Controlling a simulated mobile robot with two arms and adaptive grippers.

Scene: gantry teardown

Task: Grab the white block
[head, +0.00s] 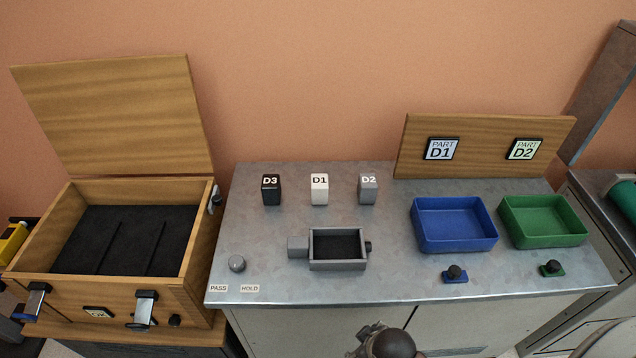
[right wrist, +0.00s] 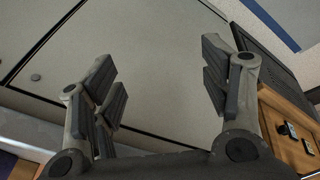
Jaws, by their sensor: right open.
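The white block (head: 319,189), labelled D1, stands upright on the metal bench top. It is between a black block (head: 271,190) labelled D3 and a grey block (head: 368,189) labelled D2, with gaps between them. My right gripper (right wrist: 162,88) is open and empty in the right wrist view, in front of pale cabinet panels. No block shows between its fingers. A dark rounded part of my arm shows at the bottom of the head view, well in front of the blocks. My left gripper is not in view.
A grey fixture (head: 338,267) sits in front of the blocks. A blue bin (head: 453,245) and a green bin (head: 545,238) stand right, before a wooden sign board (head: 483,150). An open wooden case (head: 130,283) is left. A grey knob (head: 237,264) is front left.

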